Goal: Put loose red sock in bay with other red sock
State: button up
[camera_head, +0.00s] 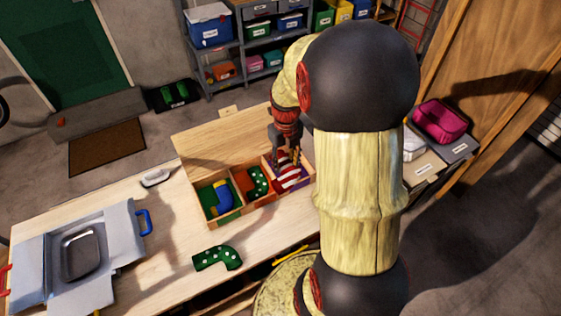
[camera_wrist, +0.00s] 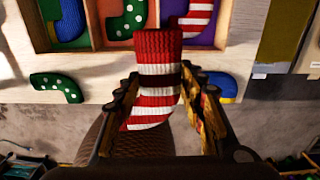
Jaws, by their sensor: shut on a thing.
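My gripper (camera_head: 287,158) is over the right bay of a wooden box (camera_head: 246,209). In the wrist view it is shut on a red and white striped sock (camera_wrist: 153,45), whose top reaches across the box's near edge in the picture. The other red striped sock (camera_wrist: 197,17) lies in the purple right bay, partly behind the held one. In the head view red stripes (camera_head: 288,183) show below the fingers; I cannot tell which sock they belong to. I cannot tell whether the held sock touches the box.
A loose green dotted sock (camera_head: 217,258) and a blue and yellow sock (camera_wrist: 222,84) lie outside the box. A grey tray (camera_head: 82,251) stands at left.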

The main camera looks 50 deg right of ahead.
jog(key=shift+w+d+m, duration=0.1)
jog(key=shift+d+m, duration=0.15)
jog(key=shift+m, duration=0.05)
jog(key=w+d+f, duration=0.2)
jog(key=d+f, duration=0.1)
jog(key=d, duration=0.1)
jog(key=w+d+f+b, duration=0.1)
jog(key=w+d+f, duration=0.1)
jog(key=d+f, duration=0.1)
jog(key=w+d+f, duration=0.2)
jog(key=d+f, duration=0.2)
jog(key=shift+w+d, duration=0.35)
jog(key=shift+f+b, duration=0.4)
jog(key=shift+f, duration=1.05)
jog(key=shift+f, duration=0.5)
jog(key=shift+f+b, duration=0.1)
jog(key=shift+b, duration=0.2)
jog(key=o, duration=1)
